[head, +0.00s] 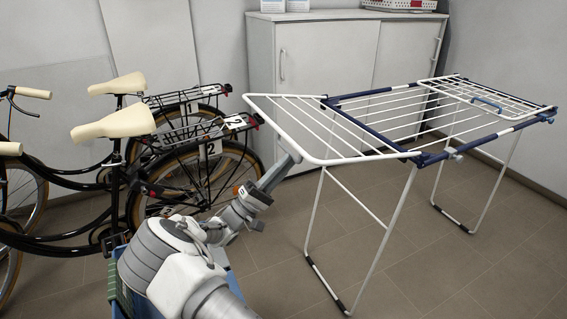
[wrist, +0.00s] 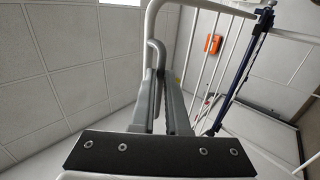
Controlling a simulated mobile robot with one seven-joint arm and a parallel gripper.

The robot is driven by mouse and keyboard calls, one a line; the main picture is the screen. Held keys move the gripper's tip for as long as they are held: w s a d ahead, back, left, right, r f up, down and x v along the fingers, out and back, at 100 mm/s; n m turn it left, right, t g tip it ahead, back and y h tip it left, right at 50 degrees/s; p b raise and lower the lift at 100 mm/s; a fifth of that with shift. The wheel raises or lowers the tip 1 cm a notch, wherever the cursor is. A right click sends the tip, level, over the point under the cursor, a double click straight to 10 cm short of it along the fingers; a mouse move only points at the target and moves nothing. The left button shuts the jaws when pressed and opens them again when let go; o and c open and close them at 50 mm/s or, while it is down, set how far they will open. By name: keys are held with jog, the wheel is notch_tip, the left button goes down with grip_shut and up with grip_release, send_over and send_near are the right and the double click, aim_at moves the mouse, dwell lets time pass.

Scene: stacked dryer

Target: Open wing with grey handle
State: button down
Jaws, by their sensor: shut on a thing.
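The drying rack has a blue frame (head: 368,95) on white legs. Its left wing (head: 300,115) of white rods extends out to the left of the frame, roughly level with the top. My gripper (head: 289,143) comes up from below at the wing's outer front edge. In the wrist view my gripper's two grey fingers (wrist: 159,80) are closed around a curved grey handle (wrist: 155,46), close beside the wing's white tube (wrist: 150,20). The fingers hide the lower part of the handle. In the head view the handle is hard to make out.
The right wing (head: 480,91) lies folded over the rack top, with a blue handle (head: 487,103). Bicycles (head: 150,150) stand left, close to my arm. A grey cabinet (head: 325,60) stands behind the rack. The tiled floor (head: 440,270) in front is clear.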

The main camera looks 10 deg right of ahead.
jog(key=shift+f, duration=0.1)
dwell(0.3)
jog(key=c, duration=0.9)
grip_release()
jog(key=v, duration=1.7)
jog(key=shift+a+f, duration=0.1)
jog(key=shift+f, duration=0.1)
